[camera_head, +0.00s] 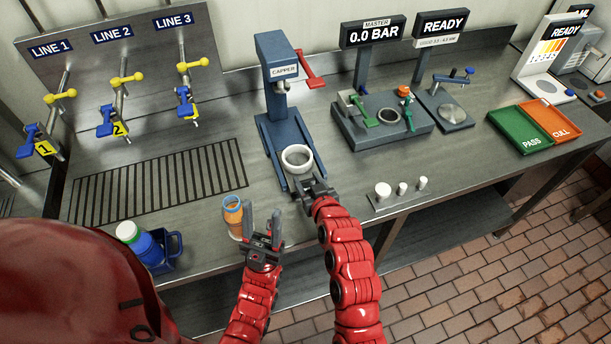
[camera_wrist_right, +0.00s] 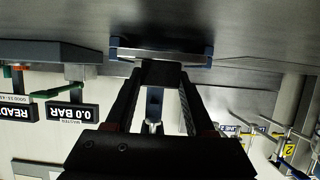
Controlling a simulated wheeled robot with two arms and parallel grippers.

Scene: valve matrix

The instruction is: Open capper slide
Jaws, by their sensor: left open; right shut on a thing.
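The blue capper (camera_head: 276,75) stands at the centre of the bench, with a red lever on its right side. Its slide carries a white ring-shaped holder (camera_head: 297,157) at the front end of the blue base. My right gripper (camera_head: 312,188) is at the slide's front edge, shut on a dark front piece of it. The right wrist view, upside down, shows my right gripper's fingers (camera_wrist_right: 160,85) closed around that piece below the slide (camera_wrist_right: 160,51). My left gripper (camera_head: 262,222) is open and empty, with its fingers upright, just right of an amber bottle with a blue neck (camera_head: 233,213).
A blue caddy (camera_head: 166,252) with a green-and-white-topped bottle stands at the front left. Small white caps (camera_head: 402,188) sit on a strip to the right. A test station (camera_head: 383,118) and green and orange trays (camera_head: 520,130) lie farther right. The drain grate (camera_head: 160,182) is clear.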

